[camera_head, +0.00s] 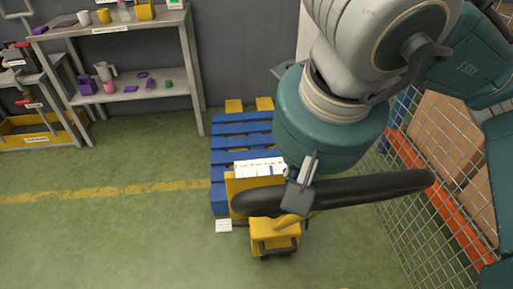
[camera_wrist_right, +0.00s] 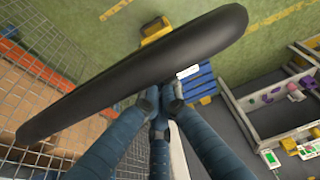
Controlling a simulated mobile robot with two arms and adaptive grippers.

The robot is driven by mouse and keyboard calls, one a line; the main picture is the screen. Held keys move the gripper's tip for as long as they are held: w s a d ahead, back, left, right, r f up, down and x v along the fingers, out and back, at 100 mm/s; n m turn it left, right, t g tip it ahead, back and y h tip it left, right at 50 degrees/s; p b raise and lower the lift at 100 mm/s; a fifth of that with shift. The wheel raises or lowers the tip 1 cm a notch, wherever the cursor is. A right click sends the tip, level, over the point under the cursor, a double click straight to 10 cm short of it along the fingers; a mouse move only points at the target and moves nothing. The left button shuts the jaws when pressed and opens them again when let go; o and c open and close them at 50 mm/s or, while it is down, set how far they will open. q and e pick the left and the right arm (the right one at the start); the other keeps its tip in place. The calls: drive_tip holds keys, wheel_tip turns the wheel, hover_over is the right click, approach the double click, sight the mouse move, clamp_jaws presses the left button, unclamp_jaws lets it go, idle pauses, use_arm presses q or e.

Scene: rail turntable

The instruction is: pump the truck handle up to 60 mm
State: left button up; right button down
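The truck handle, a long black bar (camera_head: 370,190), lies across the front of the yellow pallet truck (camera_head: 265,236) in the head view. It also crosses the right wrist view (camera_wrist_right: 130,80) diagonally. My right gripper (camera_head: 300,190) is at the bar left of its middle, with a grey finger lying over it. In the right wrist view my right gripper's fingers (camera_wrist_right: 160,97) converge at the bar's lower edge and look shut on it; part of the contact is hidden. My left gripper is not in view.
A blue pallet (camera_head: 228,143) stands behind the truck. A wire mesh fence (camera_head: 425,215) with cardboard boxes (camera_head: 440,130) behind it is close on the right. A grey shelf (camera_head: 120,95) with small items stands back left. Green floor at the left is clear.

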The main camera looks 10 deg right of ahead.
drive_tip(key=shift+w+d, duration=0.1)
drive_tip(key=shift+w, duration=0.75)
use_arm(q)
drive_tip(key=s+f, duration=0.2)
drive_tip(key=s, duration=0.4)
use_arm(e)
drive_tip(key=w+r+p, duration=0.3)
drive_tip(key=w+p, duration=0.6)
drive_tip(key=w, duration=0.7)
drive_tip(key=w+r+p, duration=0.4)
drive_tip(key=w+p, duration=0.5)
drive_tip(key=w, duration=0.7)
use_arm(q)
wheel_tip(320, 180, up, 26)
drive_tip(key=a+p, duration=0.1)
drive_tip(key=p, duration=0.7)
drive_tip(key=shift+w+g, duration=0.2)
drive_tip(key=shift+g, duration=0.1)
use_arm(e)
wheel_tip(320, 180, up, 10)
drive_tip(key=shift+a+f, duration=0.2)
drive_tip(key=shift+a, duration=0.25)
